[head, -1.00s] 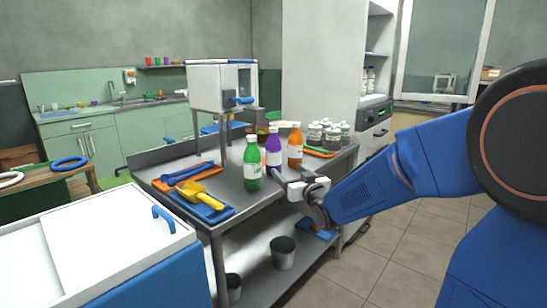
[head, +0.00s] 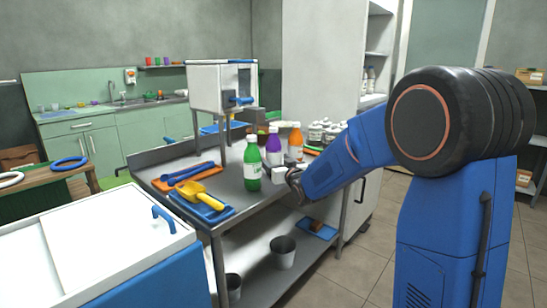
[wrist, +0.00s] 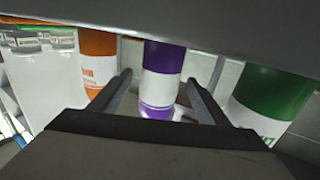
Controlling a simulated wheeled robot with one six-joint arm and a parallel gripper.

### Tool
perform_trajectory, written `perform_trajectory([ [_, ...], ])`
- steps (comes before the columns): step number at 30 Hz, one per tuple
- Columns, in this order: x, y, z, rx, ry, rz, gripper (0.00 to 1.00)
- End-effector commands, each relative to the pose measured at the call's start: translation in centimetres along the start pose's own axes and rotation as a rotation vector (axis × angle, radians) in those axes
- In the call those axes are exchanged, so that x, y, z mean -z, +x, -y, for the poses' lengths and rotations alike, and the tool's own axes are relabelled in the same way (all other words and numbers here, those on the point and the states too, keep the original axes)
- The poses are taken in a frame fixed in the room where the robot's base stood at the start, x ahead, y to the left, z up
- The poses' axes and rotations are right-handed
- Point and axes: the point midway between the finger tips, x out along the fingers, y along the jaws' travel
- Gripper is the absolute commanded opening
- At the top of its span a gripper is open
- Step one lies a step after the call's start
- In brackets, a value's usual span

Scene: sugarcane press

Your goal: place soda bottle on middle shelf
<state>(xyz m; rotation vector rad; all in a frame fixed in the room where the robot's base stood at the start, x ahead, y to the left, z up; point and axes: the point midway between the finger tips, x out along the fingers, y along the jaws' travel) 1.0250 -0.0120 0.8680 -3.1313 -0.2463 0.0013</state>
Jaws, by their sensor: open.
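Three capped soda bottles stand upright in a row on the steel table (head: 238,228): green (head: 252,170), purple (head: 273,143) and orange (head: 295,143). My gripper (head: 277,174) is at the table beside the green and purple bottles; its fingers are hard to see in the head view. In the wrist view my gripper (wrist: 160,82) is open, with the purple bottle (wrist: 160,88) between its two fingers. The orange bottle (wrist: 97,58) is left of the fingers and the green bottle (wrist: 268,100) right. A shelf unit (head: 375,55) stands behind, partly hidden by my arm.
A blue tray (head: 203,205) with a yellow scoop (head: 200,194) lies left of the green bottle. A white press box (head: 212,86) stands behind. Several jars (head: 325,131) stand near the orange bottle. A white-lidded chest (head: 100,245) is at front left.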

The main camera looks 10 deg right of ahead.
Motion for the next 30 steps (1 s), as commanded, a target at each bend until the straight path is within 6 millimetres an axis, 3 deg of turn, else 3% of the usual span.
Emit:
perform_trajectory([
  [6, 0.0, 2.3, 0.0, 0.0, 0.0, -0.001, 0.7],
  [14, 0.0, 2.5, 0.0, 0.0, 0.0, -0.001, 0.7],
  [17, 0.0, 2.5, 0.0, 0.0, 0.0, -0.001, 0.51],
  [21, 0.0, 2.5, 0.0, 0.0, 0.0, -0.001, 0.17],
  [23, 0.1, 2.5, 0.0, 0.0, -0.001, -0.002, 0.06],
  [30, 0.4, 2.5, 0.0, 0.0, -0.001, -0.003, 0.06],
])
